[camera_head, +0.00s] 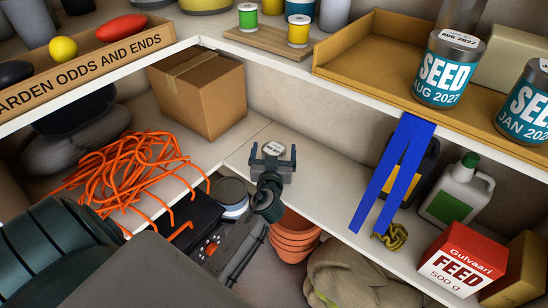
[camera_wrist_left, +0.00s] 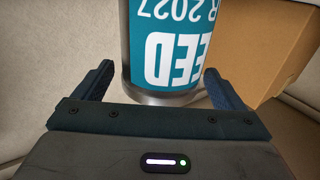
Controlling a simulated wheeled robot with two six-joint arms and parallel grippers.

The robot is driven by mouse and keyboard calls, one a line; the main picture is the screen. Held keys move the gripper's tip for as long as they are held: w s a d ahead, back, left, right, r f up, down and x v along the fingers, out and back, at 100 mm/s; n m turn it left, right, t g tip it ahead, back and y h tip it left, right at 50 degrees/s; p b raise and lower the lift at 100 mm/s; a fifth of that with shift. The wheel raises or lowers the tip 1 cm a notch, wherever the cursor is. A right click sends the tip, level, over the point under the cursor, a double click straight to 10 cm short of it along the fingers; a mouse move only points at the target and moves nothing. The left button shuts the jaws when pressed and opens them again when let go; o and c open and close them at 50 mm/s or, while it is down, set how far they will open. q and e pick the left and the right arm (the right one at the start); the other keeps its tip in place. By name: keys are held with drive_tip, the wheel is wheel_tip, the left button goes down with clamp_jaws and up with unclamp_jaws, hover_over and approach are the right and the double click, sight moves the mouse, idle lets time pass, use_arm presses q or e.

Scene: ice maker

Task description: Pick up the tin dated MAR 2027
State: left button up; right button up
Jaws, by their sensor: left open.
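A tin with a teal and white label (camera_wrist_left: 178,50) stands between the fingers of my left gripper (camera_wrist_left: 158,85) in the left wrist view. Its label appears upside down and shows "EED" and "R 2027"; the start of the date is cut off. In the head view my left gripper (camera_head: 273,154) is over the lower shelf, open around the tin's pale lid (camera_head: 273,148); the gripper hides most of the body. Whether the fingers touch it I cannot tell. A seed tin marked AUG 2027 (camera_head: 447,72) and one marked JAN 2027 (camera_head: 526,105) stand on the upper right shelf.
A cardboard box (camera_head: 202,98) stands behind and left of the gripper. A tangled orange cord (camera_head: 125,175) lies at left. Another tin (camera_head: 233,193) sits beside my arm. Blue strips (camera_head: 392,175) hang at right, near a white jug (camera_head: 455,192) and a feed box (camera_head: 460,262).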

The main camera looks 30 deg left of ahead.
use_arm(q)
drive_tip(key=shift+w+a, duration=0.2)
drive_tip(key=shift+w, duration=0.05)
drive_tip(key=c, duration=1.2)
drive_tip(key=shift+r, duration=0.1)
